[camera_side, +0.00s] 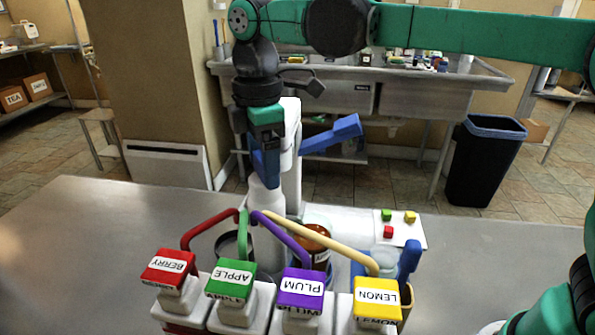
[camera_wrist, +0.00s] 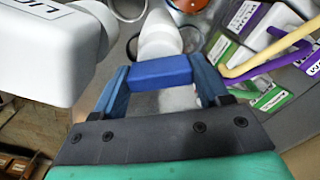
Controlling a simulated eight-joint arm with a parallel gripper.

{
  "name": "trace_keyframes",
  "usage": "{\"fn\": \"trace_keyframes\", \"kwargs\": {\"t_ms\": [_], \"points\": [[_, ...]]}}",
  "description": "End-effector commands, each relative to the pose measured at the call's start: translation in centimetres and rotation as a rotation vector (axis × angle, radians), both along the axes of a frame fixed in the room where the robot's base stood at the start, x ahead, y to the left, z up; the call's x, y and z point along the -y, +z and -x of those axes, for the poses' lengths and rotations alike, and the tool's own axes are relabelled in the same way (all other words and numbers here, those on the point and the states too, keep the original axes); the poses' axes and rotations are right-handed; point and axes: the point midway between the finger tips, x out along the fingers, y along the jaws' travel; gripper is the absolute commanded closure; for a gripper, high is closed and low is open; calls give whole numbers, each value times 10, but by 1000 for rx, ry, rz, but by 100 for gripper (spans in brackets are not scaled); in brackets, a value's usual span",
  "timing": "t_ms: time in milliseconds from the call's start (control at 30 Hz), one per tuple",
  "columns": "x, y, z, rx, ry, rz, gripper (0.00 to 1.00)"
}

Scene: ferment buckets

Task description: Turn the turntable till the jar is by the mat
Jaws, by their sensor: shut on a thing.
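My gripper (camera_side: 265,172) points down in the side view, left of the white stand. In the wrist view its blue fingers (camera_wrist: 162,85) are shut on a blue block (camera_wrist: 162,70). White bottle-like shapes (camera_side: 266,203) stand just below and behind it; I cannot tell whether the block is joined to them. An amber jar (camera_side: 319,243) with a pale label stands behind the bucket handles, partly hidden. The white mat (camera_side: 408,241) lies right of and behind the jar, with several small coloured cubes on it. The turntable is mostly hidden and I cannot make out its edge.
Berry (camera_side: 169,268), apple (camera_side: 231,278), plum (camera_side: 300,288) and lemon (camera_side: 377,299) buckets with curved handles line the front. A white stand (camera_side: 291,160) with a blue lever (camera_side: 333,135) rises beside my gripper. The table's left side (camera_side: 90,255) is clear.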

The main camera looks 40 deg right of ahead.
Motion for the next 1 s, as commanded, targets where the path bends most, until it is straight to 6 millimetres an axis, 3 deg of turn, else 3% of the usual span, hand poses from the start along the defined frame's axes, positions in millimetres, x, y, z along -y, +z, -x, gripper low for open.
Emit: {"fn": "trace_keyframes", "kwargs": {"t_ms": [400, 1000], "points": [[0, 1, 0, 2, 147, -3, 100], [0, 1, 0, 2, 194, -3, 100]]}}
